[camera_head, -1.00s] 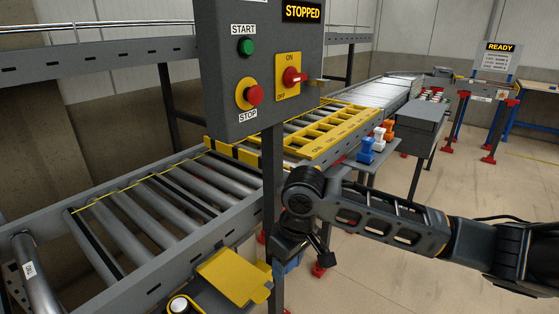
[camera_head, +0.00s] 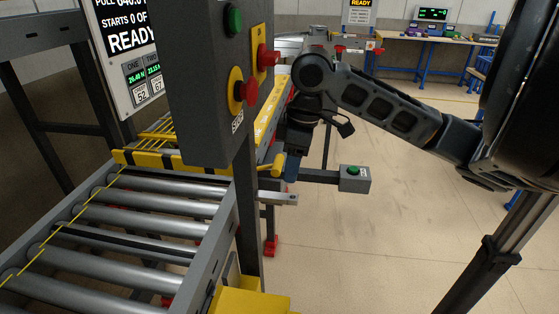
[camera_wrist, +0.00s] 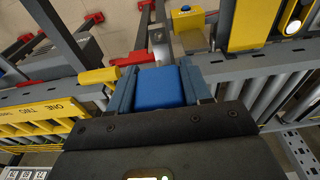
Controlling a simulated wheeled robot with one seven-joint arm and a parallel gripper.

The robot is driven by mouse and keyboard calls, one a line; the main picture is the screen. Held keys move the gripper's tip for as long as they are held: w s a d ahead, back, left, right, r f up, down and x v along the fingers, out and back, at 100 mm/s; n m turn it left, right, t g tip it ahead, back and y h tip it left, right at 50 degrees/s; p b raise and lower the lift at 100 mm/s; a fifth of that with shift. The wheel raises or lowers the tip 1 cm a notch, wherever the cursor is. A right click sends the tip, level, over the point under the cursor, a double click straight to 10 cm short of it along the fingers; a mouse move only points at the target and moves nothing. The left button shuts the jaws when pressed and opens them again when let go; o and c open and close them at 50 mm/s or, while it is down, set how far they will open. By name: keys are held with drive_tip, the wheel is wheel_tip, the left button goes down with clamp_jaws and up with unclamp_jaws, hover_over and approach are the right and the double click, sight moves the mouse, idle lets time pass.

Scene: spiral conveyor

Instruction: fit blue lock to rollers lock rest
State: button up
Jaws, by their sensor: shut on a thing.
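The blue lock (camera_wrist: 160,87) is a bright blue block between the two slate-blue fingers of my gripper (camera_wrist: 160,74) in the wrist view. My gripper is shut on it. In the head view my gripper (camera_head: 292,174) points down beside the conveyor's right rail, and I cannot tell lock from fingers there. A grey bracket with a hole (camera_head: 278,198) sticks out from the rail just below and in front of the gripper. It may be the rollers lock rest, but I cannot be sure. I see no contact between lock and bracket.
A yellow handle (camera_head: 271,166) lies close to my gripper's left. The grey control box (camera_head: 205,85) on its post stands left of the arm. A small box with a green button (camera_head: 355,178) stands to the right. Rollers (camera_head: 125,220) fill the lower left. The floor at right is clear.

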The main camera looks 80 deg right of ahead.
drive_tip(key=shift+f, duration=0.15)
wheel_tip(320, 180, down, 6)
drive_tip(key=b, duration=0.5)
drive_tip(key=shift+s+r, duration=0.1)
drive_tip(key=shift+r, duration=0.15)
drive_tip(key=shift+f, duration=1.35)
idle(1.8)
drive_tip(key=o, duration=1)
drive_tip(key=r, duration=0.5)
drive_tip(key=s+r, duration=0.1)
drive_tip(key=r, duration=0.1)
drive_tip(key=shift+r, duration=0.3)
drive_tip(key=shift+s, duration=0.15)
